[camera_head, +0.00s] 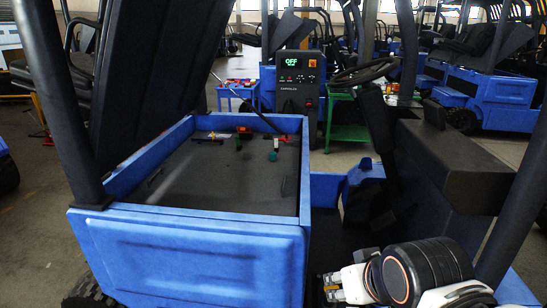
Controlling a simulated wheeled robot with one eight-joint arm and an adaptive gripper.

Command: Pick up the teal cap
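A small teal piece (273,156), which looks like the teal cap, lies on the dark grey floor of the blue vehicle's open compartment, toward its back right. A short white upright part (276,143) stands right behind it.
The blue compartment (205,220) has raised walls, with a dark lid (155,75) propped up at left. Several small red, orange and yellow parts lie along its back. The compartment floor's front is mostly clear.

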